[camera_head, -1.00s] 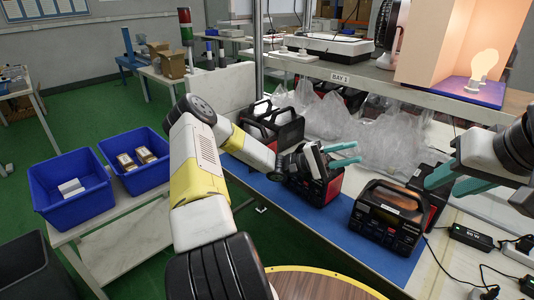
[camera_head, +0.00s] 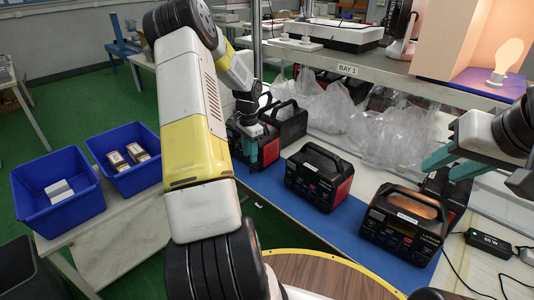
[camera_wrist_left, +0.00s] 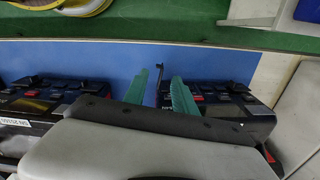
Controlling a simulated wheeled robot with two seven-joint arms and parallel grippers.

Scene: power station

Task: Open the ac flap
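Several black and red power stations stand in a row on a blue mat (camera_head: 285,200). The left one (camera_head: 240,142) is partly hidden by my left arm and gripper. The middle one (camera_head: 318,178) and right one (camera_head: 405,222) show their fronts. My left gripper (camera_head: 262,158) points down at the left station's front right end. In the left wrist view its teal fingers (camera_wrist_left: 161,88) are apart, with a thin black piece (camera_wrist_left: 160,76) between or just beyond them beside a station (camera_wrist_left: 230,108). Whether this is the AC flap, or touched, I cannot tell. My right gripper (camera_head: 450,166) is open and empty.
A shelf (camera_head: 410,82) labelled BAY 1 runs above clear plastic bags (camera_head: 370,130). A charger (camera_head: 488,245) with cables lies at the right. Two blue bins (camera_head: 58,190) stand on a side table at left. The mat's front strip is clear.

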